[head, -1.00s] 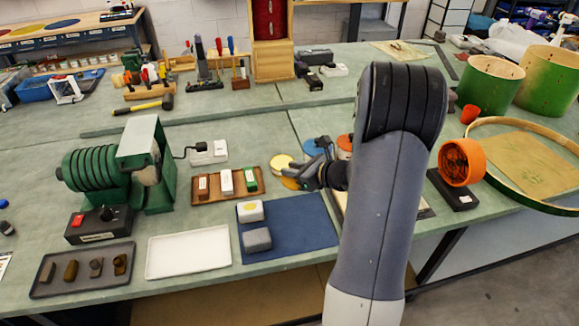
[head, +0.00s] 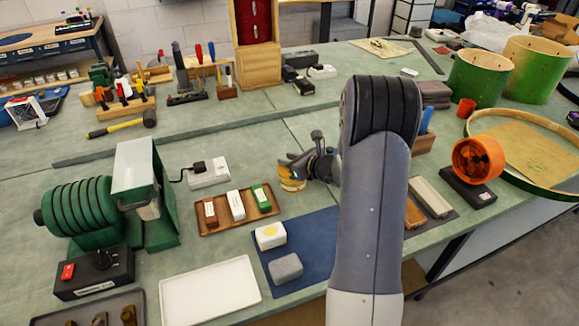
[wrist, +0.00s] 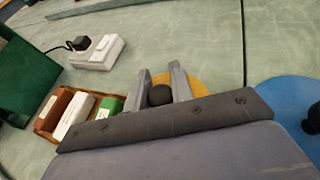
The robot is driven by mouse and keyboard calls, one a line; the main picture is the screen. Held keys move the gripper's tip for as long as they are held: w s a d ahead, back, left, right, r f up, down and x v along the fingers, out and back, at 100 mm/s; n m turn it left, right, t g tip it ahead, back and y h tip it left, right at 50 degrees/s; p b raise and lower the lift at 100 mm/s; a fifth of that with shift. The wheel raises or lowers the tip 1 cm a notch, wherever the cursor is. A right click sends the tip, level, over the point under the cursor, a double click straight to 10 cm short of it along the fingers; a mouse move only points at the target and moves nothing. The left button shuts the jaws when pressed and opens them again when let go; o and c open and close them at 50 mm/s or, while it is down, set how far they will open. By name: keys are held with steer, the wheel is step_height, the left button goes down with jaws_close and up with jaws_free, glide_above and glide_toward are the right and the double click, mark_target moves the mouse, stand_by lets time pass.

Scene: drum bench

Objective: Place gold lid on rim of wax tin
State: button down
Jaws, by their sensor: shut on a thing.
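My gripper (wrist: 162,82) is shut on the dark knob (wrist: 160,95) of the gold lid (wrist: 192,86). In the head view, my gripper (head: 297,170) is beyond the tray of small blocks, with gold surfaces (head: 291,184) directly below it. The wax tin cannot be told apart from the lid there. I cannot tell whether the lid touches its rim or is level on it. The gripper bar hides the near part of the lid in the wrist view.
A blue disc (wrist: 275,98) lies to the right, with a dark knob near its edge. A wooden tray (head: 212,227) with several small blocks is to the left. A white power strip (head: 209,174) sits behind the tray. Bare green bench lies behind my gripper.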

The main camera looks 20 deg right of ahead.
steer(key=shift+f, duration=1.35)
steer(key=shift+f, duration=0.2)
steer(key=c, duration=1.2)
jaws_free()
steer(key=shift+c, duration=0.2)
steer(key=shift+r, duration=0.25)
steer(key=b+v, duration=0.1)
steer(key=v, duration=1.1)
